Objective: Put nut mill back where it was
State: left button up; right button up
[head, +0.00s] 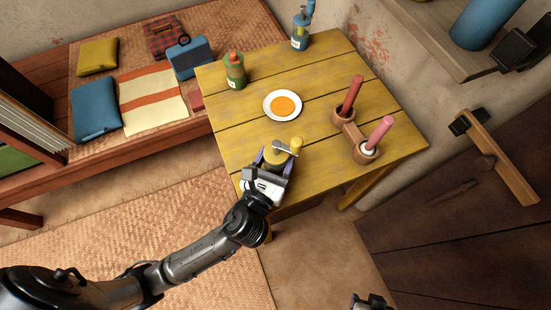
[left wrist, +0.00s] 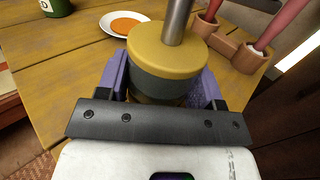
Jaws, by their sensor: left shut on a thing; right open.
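The nut mill (head: 282,147) has a yellow top, a dark band below it and a metal crank with a yellow knob. It is upright at the near left corner of the yellow table (head: 320,75). My left gripper (head: 273,160) is shut on the mill, with a purple finger on each side of its body. The mill (left wrist: 168,50) fills the middle of the left wrist view, between the fingers (left wrist: 165,85). Its base is hidden, so I cannot tell whether it touches the table. My right gripper (head: 372,301) shows only partly at the bottom edge, away from the table, open.
On the table stand a white plate with orange food (head: 283,105), a wooden holder (head: 349,131) with red and pink candle-like sticks, a green bottle (head: 235,72) and a blue bottle (head: 301,30). A bench (head: 150,60) with cushions is at left.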

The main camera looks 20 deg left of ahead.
pick_arm(q)
jog(key=shift+f, duration=0.15)
jog(key=o, duration=1)
jog(key=shift+r, duration=0.2)
jog(key=s, duration=0.4)
jog(key=s+p, duration=0.1)
jog(key=s, duration=0.7)
jog(key=shift+d, duration=0.25)
